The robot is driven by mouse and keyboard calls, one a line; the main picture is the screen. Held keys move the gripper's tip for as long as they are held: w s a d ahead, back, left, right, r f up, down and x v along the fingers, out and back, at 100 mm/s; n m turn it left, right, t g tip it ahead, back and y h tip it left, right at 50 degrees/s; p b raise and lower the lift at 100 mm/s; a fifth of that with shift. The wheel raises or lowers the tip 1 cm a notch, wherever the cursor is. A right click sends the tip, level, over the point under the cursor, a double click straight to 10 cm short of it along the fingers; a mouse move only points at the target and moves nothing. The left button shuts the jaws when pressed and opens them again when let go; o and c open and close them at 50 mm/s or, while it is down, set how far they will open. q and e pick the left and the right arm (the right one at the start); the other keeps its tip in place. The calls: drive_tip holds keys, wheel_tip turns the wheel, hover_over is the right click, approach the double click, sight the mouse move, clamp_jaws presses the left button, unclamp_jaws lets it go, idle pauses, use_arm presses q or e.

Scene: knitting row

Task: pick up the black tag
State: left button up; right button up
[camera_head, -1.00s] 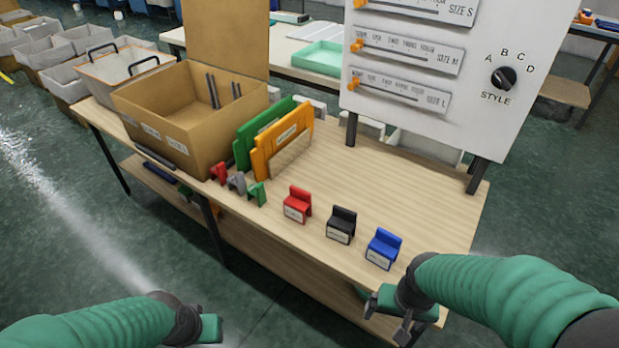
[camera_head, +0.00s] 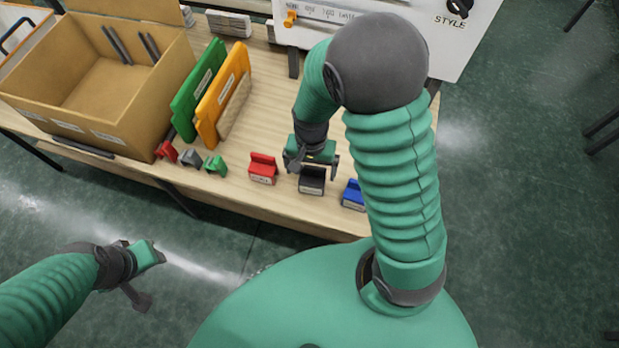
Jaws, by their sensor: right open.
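The black tag (camera_head: 312,181) stands on the wooden table near its front edge, between the red tag (camera_head: 262,169) and the blue tag (camera_head: 354,195). My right gripper (camera_head: 311,167) is open, pointing down just over and behind the black tag, with a finger to each side. I cannot tell whether the fingers touch it. The gripper and arm hide the table behind the tag. My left gripper (camera_head: 146,276) is off the table's front edge at the lower left, away from the tags; its jaw opening does not show clearly.
Small red (camera_head: 166,151), grey (camera_head: 190,158) and green (camera_head: 215,165) clips stand to the left. Behind them are a green panel (camera_head: 197,90), an orange panel (camera_head: 222,92) and a cardboard box (camera_head: 60,105). A white control panel (camera_head: 460,45) stands at the back.

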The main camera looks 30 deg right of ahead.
sight(313, 174)
drive_tip(key=f, duration=0.2)
drive_tip(key=d+f+b, duration=0.1)
drive_tip(key=f, duration=0.3)
drive_tip(key=shift+w+d+b, duration=0.2)
drive_tip(key=shift+w+b, duration=0.05)
drive_tip(key=shift+b, duration=0.05)
drive_tip(key=shift+w+a+f, duration=0.1)
drive_tip(key=shift+f, duration=0.05)
drive_tip(key=shift+r, duration=0.2)
drive_tip(key=shift+c, duration=1.3)
drive_tip(key=c, duration=1.2)
